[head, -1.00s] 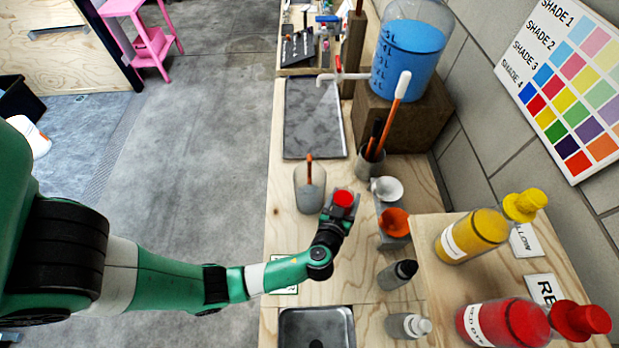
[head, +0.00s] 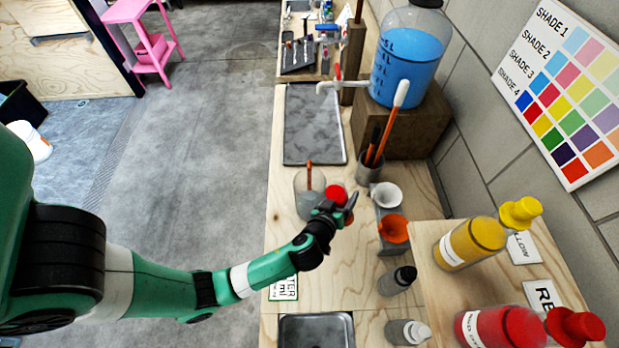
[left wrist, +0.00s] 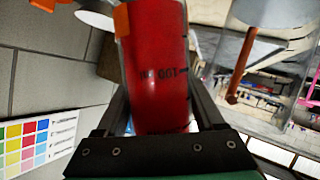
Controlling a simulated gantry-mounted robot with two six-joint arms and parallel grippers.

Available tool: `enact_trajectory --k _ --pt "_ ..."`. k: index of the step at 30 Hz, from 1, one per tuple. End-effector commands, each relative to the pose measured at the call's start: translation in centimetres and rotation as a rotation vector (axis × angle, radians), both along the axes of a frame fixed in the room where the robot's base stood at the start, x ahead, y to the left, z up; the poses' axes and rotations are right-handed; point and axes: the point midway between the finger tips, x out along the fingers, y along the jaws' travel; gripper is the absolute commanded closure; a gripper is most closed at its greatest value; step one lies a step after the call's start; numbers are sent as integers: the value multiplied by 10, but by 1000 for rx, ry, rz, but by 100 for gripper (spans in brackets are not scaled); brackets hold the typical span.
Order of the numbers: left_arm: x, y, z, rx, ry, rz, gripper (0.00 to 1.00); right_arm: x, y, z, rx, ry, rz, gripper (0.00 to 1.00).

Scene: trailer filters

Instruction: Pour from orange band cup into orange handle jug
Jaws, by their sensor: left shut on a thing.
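My left gripper (head: 340,208) is shut on a small cup of red liquid (head: 335,192). In the left wrist view the cup (left wrist: 158,75) fills the space between the fingers, with printed marks on its side and a bit of orange band (left wrist: 122,20) at its upper left. The clear jug (head: 308,203) with an upright orange handle (head: 309,176) stands on the bench, just left of the cup, which overlaps its right side in the head view. The handle also shows in the left wrist view (left wrist: 240,70). I cannot tell how far the cup is tilted. The right gripper is out of view.
A white funnel (head: 386,194) and an orange funnel (head: 394,229) stand to the right. A pot with brushes (head: 372,168) is behind. Yellow (head: 470,240) and red (head: 497,329) bottles sit on a raised shelf. A grey tray (head: 313,125) lies beyond the jug.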

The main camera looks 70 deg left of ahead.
Motion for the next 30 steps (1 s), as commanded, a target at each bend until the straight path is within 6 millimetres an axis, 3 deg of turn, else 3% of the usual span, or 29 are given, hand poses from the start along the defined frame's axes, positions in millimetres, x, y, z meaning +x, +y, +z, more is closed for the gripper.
enact_trajectory --k 26,30 --pt "-2 4 47 -85 -46 0 100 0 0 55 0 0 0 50" --pt "-3 5 45 -97 -53 0 100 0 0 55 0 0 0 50"
